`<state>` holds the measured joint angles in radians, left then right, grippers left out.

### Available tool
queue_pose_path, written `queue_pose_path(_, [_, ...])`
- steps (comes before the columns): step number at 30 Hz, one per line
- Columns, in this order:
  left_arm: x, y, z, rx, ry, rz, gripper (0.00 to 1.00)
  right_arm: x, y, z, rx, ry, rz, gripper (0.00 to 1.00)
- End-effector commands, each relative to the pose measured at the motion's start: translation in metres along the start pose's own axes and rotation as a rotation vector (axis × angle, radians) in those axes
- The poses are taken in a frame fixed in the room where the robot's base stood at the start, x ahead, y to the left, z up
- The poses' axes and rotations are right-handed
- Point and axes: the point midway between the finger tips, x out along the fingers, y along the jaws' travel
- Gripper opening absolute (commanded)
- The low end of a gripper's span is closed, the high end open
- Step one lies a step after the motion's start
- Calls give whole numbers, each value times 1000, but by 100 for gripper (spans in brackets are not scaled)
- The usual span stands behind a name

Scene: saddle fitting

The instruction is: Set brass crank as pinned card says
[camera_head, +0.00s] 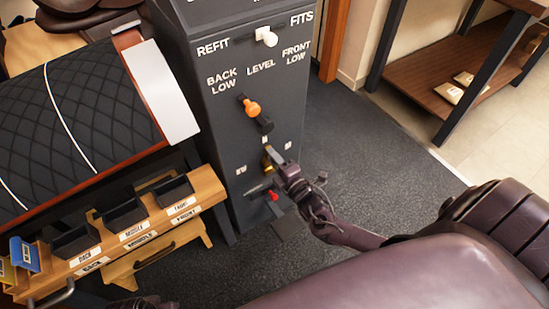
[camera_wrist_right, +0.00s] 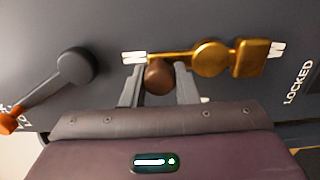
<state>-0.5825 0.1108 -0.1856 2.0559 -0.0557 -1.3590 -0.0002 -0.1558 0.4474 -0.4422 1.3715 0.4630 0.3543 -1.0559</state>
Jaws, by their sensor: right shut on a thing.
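The brass crank (camera_wrist_right: 210,58) is on the dark cabinet's front, with a round brass hub and a square brass block on one side of it. Its thin brass arm reaches toward a small white letter mark (camera_wrist_right: 133,57) in the wrist view. My right gripper (camera_wrist_right: 159,80) is shut on the crank's brown knob (camera_wrist_right: 158,75), with one finger on each side. In the head view the gripper (camera_head: 284,168) covers part of the crank (camera_head: 267,163). The small marks around it are hard to read. No pinned card is readable. Only a dark part at the bottom edge may be my left gripper (camera_head: 147,303).
Above the crank are an orange-knobbed lever (camera_head: 251,108) and a white knob (camera_head: 267,37). A red knob (camera_head: 273,196) sits below. A quilted saddle piece (camera_head: 85,110) and a wooden rack with black bins (camera_head: 125,215) stand left. The floor right of the cabinet is clear.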

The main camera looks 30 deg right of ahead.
Motion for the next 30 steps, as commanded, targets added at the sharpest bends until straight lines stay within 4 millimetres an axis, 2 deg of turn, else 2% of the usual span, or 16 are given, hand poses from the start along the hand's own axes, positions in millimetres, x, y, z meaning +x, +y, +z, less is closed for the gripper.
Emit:
queue_pose_path(5, [0,0,0,0,0,0,36,0,0,-2,1,3,-1,0])
queue_pose_path(6, [0,0,0,0,0,0,36,0,0,-2,1,3,-1,31])
queue_pose_path(10, [0,0,0,0,0,0,36,0,0,-1,1,2,-1,48])
queue_pose_path(20, [-1,0,-1,-1,2,0,36,-4,-1,-1,1,1,-3,48])
queue_pose_path(23, [0,0,-2,-2,9,0,36,-16,-1,-1,1,2,-5,48])
queue_pose_path(25, [14,-2,0,-5,3,-1,36,-28,0,-1,1,1,-5,48])
queue_pose_path(30, [28,-4,1,-11,8,-3,36,-58,0,-1,1,2,-5,48])
